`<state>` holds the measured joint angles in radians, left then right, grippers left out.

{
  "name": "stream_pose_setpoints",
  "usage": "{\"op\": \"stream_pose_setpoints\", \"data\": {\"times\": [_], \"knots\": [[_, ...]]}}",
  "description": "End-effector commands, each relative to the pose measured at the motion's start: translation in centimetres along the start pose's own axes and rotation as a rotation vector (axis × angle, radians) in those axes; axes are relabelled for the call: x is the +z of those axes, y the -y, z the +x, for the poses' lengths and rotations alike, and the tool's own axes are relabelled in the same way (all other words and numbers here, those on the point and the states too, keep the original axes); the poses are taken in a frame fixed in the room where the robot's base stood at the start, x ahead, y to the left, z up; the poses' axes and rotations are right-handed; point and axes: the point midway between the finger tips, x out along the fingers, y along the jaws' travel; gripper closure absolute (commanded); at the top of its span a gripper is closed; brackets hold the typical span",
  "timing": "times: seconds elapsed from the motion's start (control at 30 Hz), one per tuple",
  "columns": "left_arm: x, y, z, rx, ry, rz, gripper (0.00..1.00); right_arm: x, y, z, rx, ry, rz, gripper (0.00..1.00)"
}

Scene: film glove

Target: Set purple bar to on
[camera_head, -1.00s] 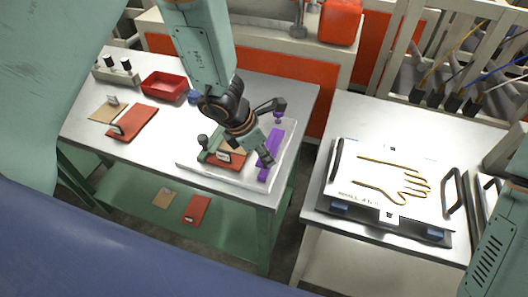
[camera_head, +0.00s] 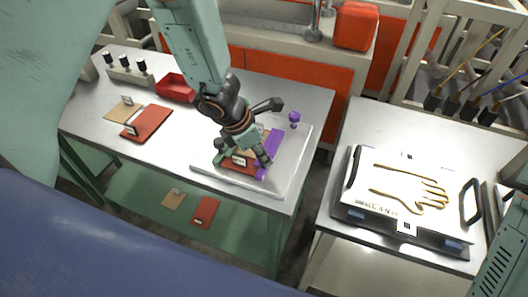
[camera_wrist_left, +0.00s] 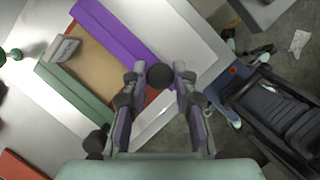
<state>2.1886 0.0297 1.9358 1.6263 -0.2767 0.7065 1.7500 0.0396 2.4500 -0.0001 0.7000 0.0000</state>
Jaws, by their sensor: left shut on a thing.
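The purple bar (camera_head: 272,141) lies along the right side of a tan sheet and red pad on a pale tray (camera_head: 296,160); it also shows in the left wrist view (camera_wrist_left: 125,32). A purple knob (camera_head: 294,117) stands apart near its far end. My left gripper (camera_head: 265,161) is at the bar's near end. In the wrist view its fingers (camera_wrist_left: 160,78) are shut on a dark round knob (camera_wrist_left: 160,76) at that end. Whether the knob is fixed to the bar is unclear. A green bar (camera_wrist_left: 78,98) lies on the opposite side. My right gripper is out of view.
A red bin (camera_head: 174,87), a black-knobbed box (camera_head: 130,72) and red and tan pads (camera_head: 147,122) stand left on the table. A hand-outline plate (camera_head: 400,190) lies on the right table. A floor gap separates the tables.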

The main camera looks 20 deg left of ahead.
Motion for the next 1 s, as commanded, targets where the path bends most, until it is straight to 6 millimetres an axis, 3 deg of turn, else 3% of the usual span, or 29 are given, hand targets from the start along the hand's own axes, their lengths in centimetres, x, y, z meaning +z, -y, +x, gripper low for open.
{"op": "stream_pose_setpoints", "data": {"times": [0.23, 0.27, 0.5, 0.83, 1.0], "knots": [[-0.1, 0.3, 0.1, 0.0, -0.008, 0.003, 1.0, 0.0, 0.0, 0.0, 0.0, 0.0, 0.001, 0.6], [-0.1, 0.3, 0.1, -0.001, -0.008, 0.003, 0.7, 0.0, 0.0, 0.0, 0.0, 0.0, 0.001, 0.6], [0.0, 0.2, 0.1, 0.0, -0.005, 0.003, 0.5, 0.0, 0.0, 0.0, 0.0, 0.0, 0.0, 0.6], [0.0, 0.0, -0.2, 0.002, -0.003, 0.002, 0.5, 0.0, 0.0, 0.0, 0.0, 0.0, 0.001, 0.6], [0.1, 0.0, -2.1, 0.003, -0.001, 0.002, 0.5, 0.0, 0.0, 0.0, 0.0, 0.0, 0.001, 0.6]]}}
